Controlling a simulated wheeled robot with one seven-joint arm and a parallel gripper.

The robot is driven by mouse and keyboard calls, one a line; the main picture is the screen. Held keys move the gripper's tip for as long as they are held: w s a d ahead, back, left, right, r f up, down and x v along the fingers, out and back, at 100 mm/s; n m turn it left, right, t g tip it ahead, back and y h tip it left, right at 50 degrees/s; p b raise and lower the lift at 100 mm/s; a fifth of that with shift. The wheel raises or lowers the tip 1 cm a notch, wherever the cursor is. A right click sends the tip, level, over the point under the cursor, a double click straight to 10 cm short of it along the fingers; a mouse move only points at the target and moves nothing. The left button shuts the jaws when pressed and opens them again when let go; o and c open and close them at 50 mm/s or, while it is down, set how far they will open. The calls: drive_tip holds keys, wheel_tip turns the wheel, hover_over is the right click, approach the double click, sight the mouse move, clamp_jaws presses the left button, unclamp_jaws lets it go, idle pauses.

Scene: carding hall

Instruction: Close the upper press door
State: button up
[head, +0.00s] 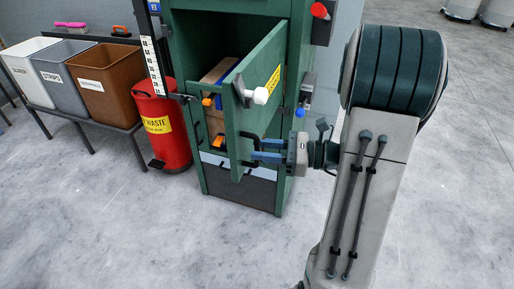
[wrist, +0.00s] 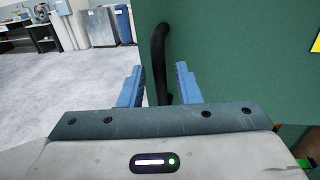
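The upper press door (head: 246,125) is a green panel on the green press. It stands swung open, with the inside of the press showing to its left. A white knob (head: 261,96) on a latch sits on its face. A black bar handle (head: 245,148) is lower on the door; it also shows in the wrist view (wrist: 160,60). My gripper (head: 258,150) is at this handle. Its blue fingers are spread open in the wrist view (wrist: 158,85), with the handle between them and gaps visible on both sides.
Brown blocks (head: 217,72) and orange-handled items show inside the press. A red waste bin (head: 164,125) stands left of the press, beside a bench with white, grey and brown bins (head: 110,85). The grey floor in front is clear.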

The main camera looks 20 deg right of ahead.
drive_tip(key=shift+x, duration=0.9)
clamp_jaws()
drive_tip(key=shift+a, duration=0.1)
